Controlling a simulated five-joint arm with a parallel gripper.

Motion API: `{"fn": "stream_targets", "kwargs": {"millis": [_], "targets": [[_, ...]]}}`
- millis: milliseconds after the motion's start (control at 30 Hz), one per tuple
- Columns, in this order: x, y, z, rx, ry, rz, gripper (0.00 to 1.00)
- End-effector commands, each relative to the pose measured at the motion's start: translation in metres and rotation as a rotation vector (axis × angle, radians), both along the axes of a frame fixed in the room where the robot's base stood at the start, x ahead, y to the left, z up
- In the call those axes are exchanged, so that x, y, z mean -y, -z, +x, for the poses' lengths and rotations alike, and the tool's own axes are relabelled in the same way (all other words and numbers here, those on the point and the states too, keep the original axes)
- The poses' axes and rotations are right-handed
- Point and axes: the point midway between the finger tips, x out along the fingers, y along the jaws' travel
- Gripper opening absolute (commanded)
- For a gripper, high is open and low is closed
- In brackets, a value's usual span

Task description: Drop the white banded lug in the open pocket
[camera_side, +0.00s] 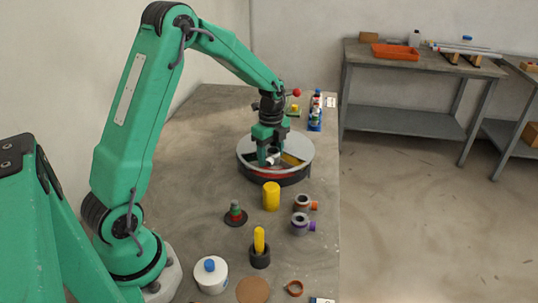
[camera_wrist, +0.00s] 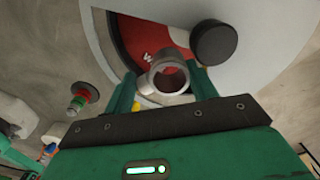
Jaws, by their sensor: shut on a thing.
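My gripper (camera_side: 268,156) is shut on the white banded lug, a grey ring-shaped piece with a white part (camera_side: 271,160). In the wrist view the lug (camera_wrist: 155,81) sits between the two green fingers (camera_wrist: 163,88), its round bore facing the camera. The gripper is over the round grey-topped fixture (camera_side: 304,146). A cut-out in its top shows a red-floored pocket (camera_wrist: 135,38), with a small white mark, just beyond the lug. I cannot tell whether the lug touches the fixture.
A dark round knob (camera_wrist: 214,43) stands close right of the lug in the wrist view. On the table are a yellow cylinder (camera_side: 271,196), orange-banded (camera_side: 302,203) and purple-banded (camera_side: 299,224) lugs, a red-green stacked post (camera_side: 235,212) and a white jar (camera_side: 210,277).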

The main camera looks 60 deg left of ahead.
Motion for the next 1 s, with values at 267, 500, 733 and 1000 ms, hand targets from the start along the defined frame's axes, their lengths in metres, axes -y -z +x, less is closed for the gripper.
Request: {"fn": "stream_targets", "kwargs": {"millis": [267,500,733,1000], "targets": [[0.000,0.000,0.000,0.000,0.000,0.000,0.30],[0.000,0.000,0.000,0.000,0.000,0.000,0.30],[0.000,0.004,0.000,0.000,0.000,0.000,0.30],[0.000,0.011,0.000,-0.001,0.000,0.000,0.30]]}}
